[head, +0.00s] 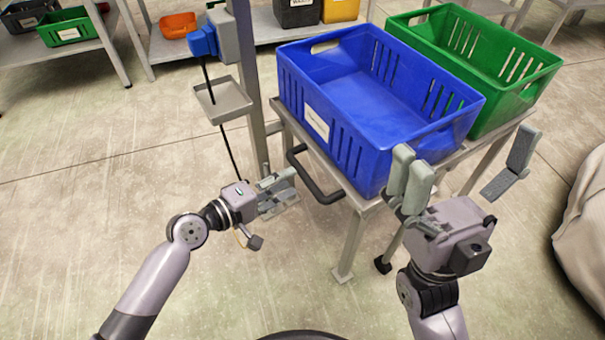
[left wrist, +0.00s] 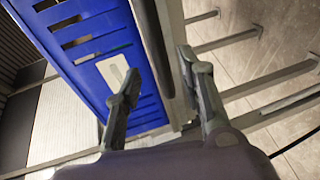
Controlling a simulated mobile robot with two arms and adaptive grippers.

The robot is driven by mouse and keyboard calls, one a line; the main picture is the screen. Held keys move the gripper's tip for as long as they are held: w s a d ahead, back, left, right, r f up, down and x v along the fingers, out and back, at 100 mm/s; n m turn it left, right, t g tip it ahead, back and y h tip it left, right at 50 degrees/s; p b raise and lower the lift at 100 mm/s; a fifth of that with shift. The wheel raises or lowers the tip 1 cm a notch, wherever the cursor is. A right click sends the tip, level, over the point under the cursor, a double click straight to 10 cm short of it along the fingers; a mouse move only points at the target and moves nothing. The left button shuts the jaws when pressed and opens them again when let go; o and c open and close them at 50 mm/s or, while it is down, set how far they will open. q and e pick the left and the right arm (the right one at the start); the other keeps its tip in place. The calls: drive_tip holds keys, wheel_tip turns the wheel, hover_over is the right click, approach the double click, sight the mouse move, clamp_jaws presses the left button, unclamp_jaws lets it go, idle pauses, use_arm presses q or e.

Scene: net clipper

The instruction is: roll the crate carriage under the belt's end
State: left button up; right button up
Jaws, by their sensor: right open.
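The crate carriage is a grey metal frame (head: 352,228) with a black handle (head: 318,192) on its left side and a dark caster at its near end. It bears a blue crate (head: 440,132) and, behind it, a green crate (head: 500,107). My left gripper (head: 282,190) is open beside the handle. In the left wrist view the dark handle bar (left wrist: 153,45) runs between the spread fingers (left wrist: 160,75); I see no clear contact. My right gripper (head: 465,172) is spread wide and empty by the carriage's near right corner. I cannot make out the belt's end.
A grey post (head: 247,85) with a blue box (head: 203,41), a small tray (head: 223,100) and a hanging black cord stands left of the crates. Shelves with bins line the back. A beige rounded object (head: 585,235) is at right. The floor at left is clear.

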sight(300, 175)
use_arm(q)
drive_tip(key=b+x, duration=0.1)
drive_tip(key=x, duration=0.4)
drive_tip(key=shift+w+d+f, duration=0.15)
drive_tip(key=shift+w+d, duration=0.05)
drive_tip(key=shift+d, duration=0.1)
drive_tip(key=shift+c, duration=0.2)
clamp_jaws()
idle(0.4)
